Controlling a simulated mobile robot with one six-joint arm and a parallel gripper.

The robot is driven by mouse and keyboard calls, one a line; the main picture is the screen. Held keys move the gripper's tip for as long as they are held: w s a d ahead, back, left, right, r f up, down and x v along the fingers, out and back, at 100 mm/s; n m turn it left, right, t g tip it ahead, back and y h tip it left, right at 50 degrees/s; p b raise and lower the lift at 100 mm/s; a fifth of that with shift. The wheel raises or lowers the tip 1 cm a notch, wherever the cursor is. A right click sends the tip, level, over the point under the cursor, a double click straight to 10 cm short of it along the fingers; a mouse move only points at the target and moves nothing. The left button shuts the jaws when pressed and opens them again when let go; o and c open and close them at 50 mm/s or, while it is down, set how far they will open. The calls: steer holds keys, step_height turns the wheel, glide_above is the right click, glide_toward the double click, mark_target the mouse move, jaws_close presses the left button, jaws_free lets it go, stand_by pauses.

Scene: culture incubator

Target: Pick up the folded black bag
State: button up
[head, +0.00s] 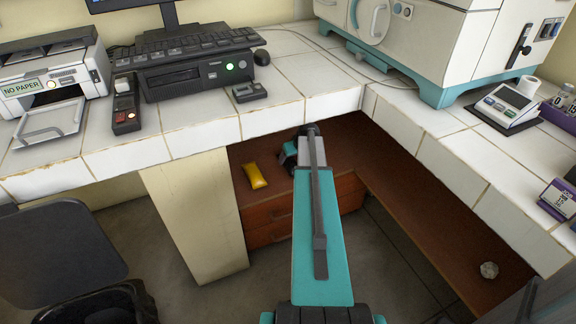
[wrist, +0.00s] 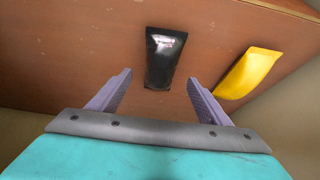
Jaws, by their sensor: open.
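The folded black bag (wrist: 164,58) lies on a brown wooden surface in the wrist view. It is a flat, dark, shiny packet with a small pale label near its far end. My gripper (wrist: 158,84) is open, with one purple finger on each side of the bag's near end. Nothing is held, and I cannot tell how high the fingers are above the surface. In the head view my teal arm reaches under the white tiled counter; the black bag and the fingertips are hidden there behind the arm and counter.
A yellow packet (wrist: 250,73) lies right of the bag in the wrist view, close to the right finger; it also shows in the head view (head: 255,176). The tiled counter (head: 200,138) overhangs the wooden shelf (head: 340,145). A pale panel (head: 195,215) stands to the left.

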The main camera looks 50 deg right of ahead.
mark_target(290, 160)
steer(key=shift+f, duration=0.1)
steer(key=shift+b+x, duration=0.5)
steer(key=shift+x, duration=2.15)
steer(key=shift+a, duration=0.1)
steer(key=c, duration=1.2)
